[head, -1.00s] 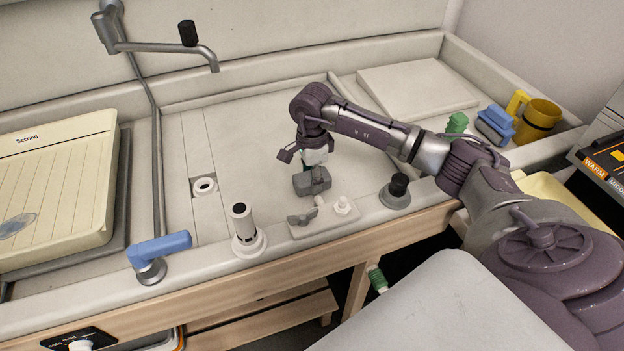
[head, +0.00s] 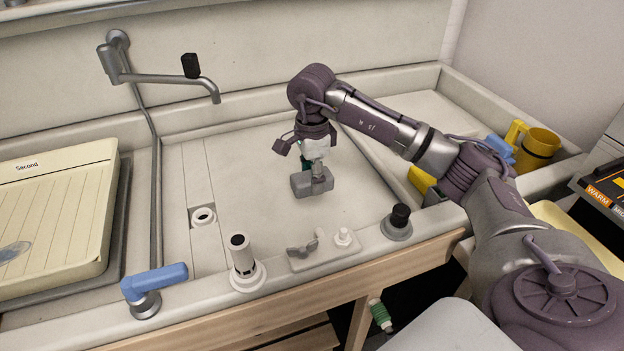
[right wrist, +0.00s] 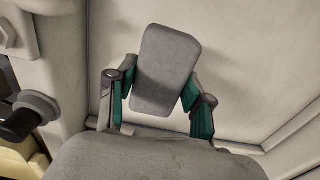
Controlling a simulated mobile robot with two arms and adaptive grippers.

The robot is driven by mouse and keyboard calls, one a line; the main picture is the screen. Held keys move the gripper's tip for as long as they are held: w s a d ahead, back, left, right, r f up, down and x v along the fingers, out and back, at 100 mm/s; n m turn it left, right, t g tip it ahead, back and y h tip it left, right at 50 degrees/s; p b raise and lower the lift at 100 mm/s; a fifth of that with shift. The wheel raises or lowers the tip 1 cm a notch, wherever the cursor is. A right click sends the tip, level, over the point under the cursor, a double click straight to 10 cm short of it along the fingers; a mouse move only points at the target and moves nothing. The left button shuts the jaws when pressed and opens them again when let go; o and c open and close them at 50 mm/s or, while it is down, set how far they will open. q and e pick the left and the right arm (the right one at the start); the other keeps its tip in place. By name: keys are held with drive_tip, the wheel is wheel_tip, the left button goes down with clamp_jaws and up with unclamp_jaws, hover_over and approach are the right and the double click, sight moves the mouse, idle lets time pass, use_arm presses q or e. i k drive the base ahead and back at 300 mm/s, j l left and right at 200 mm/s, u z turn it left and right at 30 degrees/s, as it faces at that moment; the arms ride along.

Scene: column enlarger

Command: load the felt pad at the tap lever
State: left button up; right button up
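A grey block with a short stem (head: 312,183), which I take to be the felt pad, hangs below my right gripper (head: 315,158) over the sink basin. In the right wrist view the grey block (right wrist: 168,70) sits between the two green-lined fingers of my right gripper (right wrist: 160,95), which is shut on it. A blue lever (head: 155,282) stands on the front rim at the left; it may be the tap lever. My left gripper is not in view.
A white post (head: 241,262) and a black-knobbed fitting (head: 398,222) stand on the front rim. A swing spout (head: 165,79) reaches over the back. A cream ribbed tray (head: 55,215) lies left, a yellow mug (head: 537,150) right. The basin floor is mostly clear.

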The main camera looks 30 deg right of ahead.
sight(134, 287)
drive_tip(key=i+j+z, duration=0.2)
drive_tip(key=j, duration=0.2)
drive_tip(key=i+j+z, duration=0.15)
drive_tip(key=j, duration=0.3)
drive_tip(key=i+j+z, duration=0.2)
drive_tip(key=j, duration=0.25)
drive_tip(key=j+z, duration=0.15)
drive_tip(key=j, duration=0.3)
